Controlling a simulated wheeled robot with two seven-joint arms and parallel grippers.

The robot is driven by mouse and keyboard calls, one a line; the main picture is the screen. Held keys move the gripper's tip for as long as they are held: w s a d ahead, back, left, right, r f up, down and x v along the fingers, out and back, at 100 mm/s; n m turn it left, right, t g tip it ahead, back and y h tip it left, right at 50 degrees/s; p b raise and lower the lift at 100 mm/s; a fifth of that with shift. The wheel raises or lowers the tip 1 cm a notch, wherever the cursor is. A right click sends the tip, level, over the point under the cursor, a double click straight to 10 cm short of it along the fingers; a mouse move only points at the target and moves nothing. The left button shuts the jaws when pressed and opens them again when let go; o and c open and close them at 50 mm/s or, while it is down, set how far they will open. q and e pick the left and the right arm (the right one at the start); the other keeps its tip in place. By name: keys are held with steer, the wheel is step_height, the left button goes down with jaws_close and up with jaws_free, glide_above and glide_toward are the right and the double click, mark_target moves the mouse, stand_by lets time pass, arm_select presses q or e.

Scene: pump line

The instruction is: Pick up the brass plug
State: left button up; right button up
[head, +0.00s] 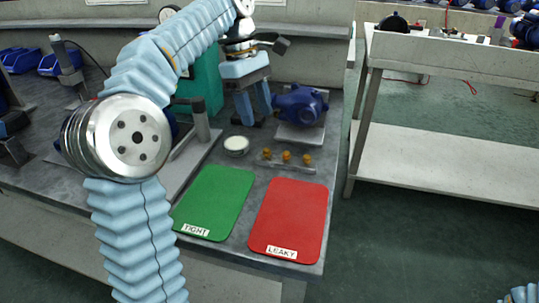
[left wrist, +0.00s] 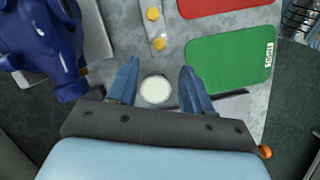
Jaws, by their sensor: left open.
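Three brass plugs (head: 286,156) stand in a row on a small pale strip behind the red mat. Two of them show in the left wrist view, the nearer plug (left wrist: 161,44) just beyond my fingertips and slightly right of the white dish. The third plug is out of the wrist view. My right gripper is not in view.
A green mat marked TIGHT (head: 214,202) and a red mat marked LEAKY (head: 290,219) lie at the table's front. The blue pump (head: 299,104) stands just behind the plugs. The white dish (head: 236,145) sits left of them. A pale bench (head: 450,165) stands right, across a gap.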

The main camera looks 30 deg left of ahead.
mark_target(265, 149)
arm_select(q)
steer(key=b+x, duration=0.2)
steer(key=x, duration=0.6)
steer(key=shift+f, duration=0.4)
steer(key=shift+c, duration=0.4)
steer(key=shift+w, duration=0.1)
jaws_close()
